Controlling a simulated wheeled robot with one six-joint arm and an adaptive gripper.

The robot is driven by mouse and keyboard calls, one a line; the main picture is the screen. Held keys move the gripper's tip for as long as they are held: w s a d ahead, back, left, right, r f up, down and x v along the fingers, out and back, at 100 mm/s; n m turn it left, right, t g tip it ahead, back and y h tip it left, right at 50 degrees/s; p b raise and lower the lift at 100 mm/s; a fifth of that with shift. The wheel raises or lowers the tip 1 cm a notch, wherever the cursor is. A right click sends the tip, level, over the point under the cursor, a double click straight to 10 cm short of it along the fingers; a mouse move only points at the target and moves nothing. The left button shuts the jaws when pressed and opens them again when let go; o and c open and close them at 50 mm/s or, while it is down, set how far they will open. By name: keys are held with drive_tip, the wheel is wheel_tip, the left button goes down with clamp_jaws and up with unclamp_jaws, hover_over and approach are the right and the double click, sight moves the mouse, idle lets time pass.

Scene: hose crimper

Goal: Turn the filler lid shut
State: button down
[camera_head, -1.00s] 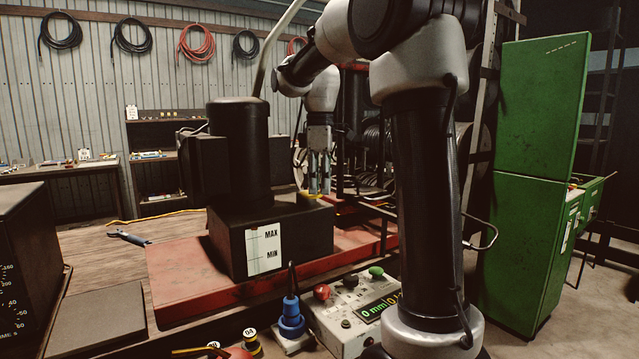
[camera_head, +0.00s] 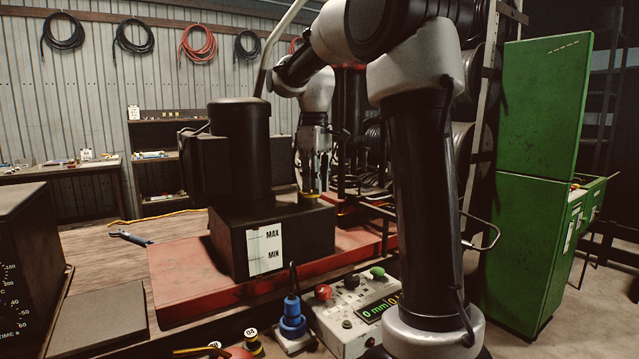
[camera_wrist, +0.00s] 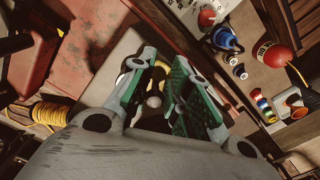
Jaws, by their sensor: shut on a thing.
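The black pump tank (camera_head: 305,238) stands on the red base, with a white MAX/MIN level label (camera_head: 264,249) on its front. The filler lid (camera_head: 310,194) sits on the tank's top, at its right side; only a thin yellow bit shows below my fingers. My gripper (camera_head: 316,186) points straight down over it. In the wrist view my gripper (camera_wrist: 158,98) has its green-padded fingers on either side of the lid (camera_wrist: 154,84), shut on it. The lid shows a yellow rim and a pale rounded knob; the fingers hide much of it.
A black motor (camera_head: 240,150) rises from the tank left of my gripper. The red base (camera_head: 180,285) extends around the tank. A control box (camera_head: 345,315) with red and green buttons and a blue plug (camera_head: 291,318) stand in front. A green cabinet (camera_head: 530,180) is at right.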

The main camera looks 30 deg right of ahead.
drive_tip(key=m, duration=0.1)
drive_tip(key=w+a+m, duration=0.1)
drive_tip(key=m, duration=0.1)
drive_tip(key=shift+w+m, duration=0.15)
drive_tip(key=shift+m, duration=0.15)
drive_tip(key=m, duration=0.1)
drive_tip(key=w+m, duration=0.1)
drive_tip(key=m, duration=0.1)
drive_tip(key=shift+w+m, duration=0.15)
drive_tip(key=shift+m, duration=0.15)
drive_tip(key=m, duration=0.1)
drive_tip(key=w+m, duration=0.1)
drive_tip(key=m, duration=0.2)
drive_tip(key=shift+w+d, duration=0.1)
drive_tip(key=shift+w, duration=0.15)
drive_tip(key=shift+w+d+m, duration=0.15)
drive_tip(key=shift+w+m, duration=0.05)
drive_tip(key=shift+m, duration=0.55)
drive_tip(key=shift+w+d+m, duration=0.15)
drive_tip(key=shift+w+m, duration=0.05)
drive_tip(key=shift+m, duration=0.55)
drive_tip(key=c, duration=1.3)
unclamp_jaws()
drive_tip(key=shift+c, duration=0.2)
